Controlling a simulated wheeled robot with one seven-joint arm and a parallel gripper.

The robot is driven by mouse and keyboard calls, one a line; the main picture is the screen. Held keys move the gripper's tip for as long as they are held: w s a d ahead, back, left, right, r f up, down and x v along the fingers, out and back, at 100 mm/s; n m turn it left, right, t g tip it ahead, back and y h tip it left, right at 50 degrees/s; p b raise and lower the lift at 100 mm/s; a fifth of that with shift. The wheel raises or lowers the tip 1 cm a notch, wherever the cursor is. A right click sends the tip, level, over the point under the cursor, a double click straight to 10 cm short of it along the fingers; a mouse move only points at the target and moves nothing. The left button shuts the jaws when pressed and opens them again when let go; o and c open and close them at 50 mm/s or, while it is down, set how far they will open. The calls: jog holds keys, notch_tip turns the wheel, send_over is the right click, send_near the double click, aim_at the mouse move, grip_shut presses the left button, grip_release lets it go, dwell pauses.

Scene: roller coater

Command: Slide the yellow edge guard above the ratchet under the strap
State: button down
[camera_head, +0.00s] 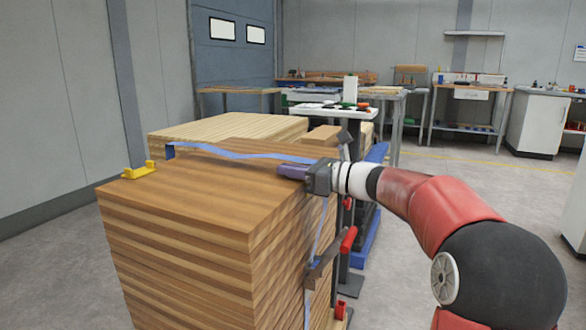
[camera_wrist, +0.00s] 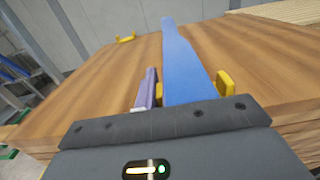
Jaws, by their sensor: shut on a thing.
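The wood stack (camera_head: 170,205) has a blue strap (camera_head: 235,154) running across its top and down its right side to the ratchet (camera_head: 322,262) with a red handle. My gripper (camera_head: 290,171) is at the top right edge, above the ratchet, shut on the yellow edge guard. In the wrist view, yellow of this edge guard (camera_wrist: 225,82) shows right of the strap (camera_wrist: 187,70), with a sliver left of it beside a purple finger (camera_wrist: 148,90). The strap seems to pass between these yellow parts. My gripper's body hides the rest of the guard and the contact.
Another yellow edge guard (camera_head: 139,170) sits on the stack's far left edge, also in the wrist view (camera_wrist: 126,38), apart from the strap. More timber (camera_head: 220,126) stands behind. Workbenches (camera_head: 470,90) line the back; floor at right is open.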

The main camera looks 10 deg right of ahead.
jog(key=shift+s+a, duration=0.15)
jog(key=shift+s, duration=0.1)
jog(key=c, duration=1.5)
grip_release()
jog(key=v, duration=0.8)
jog(key=shift+f, duration=0.1)
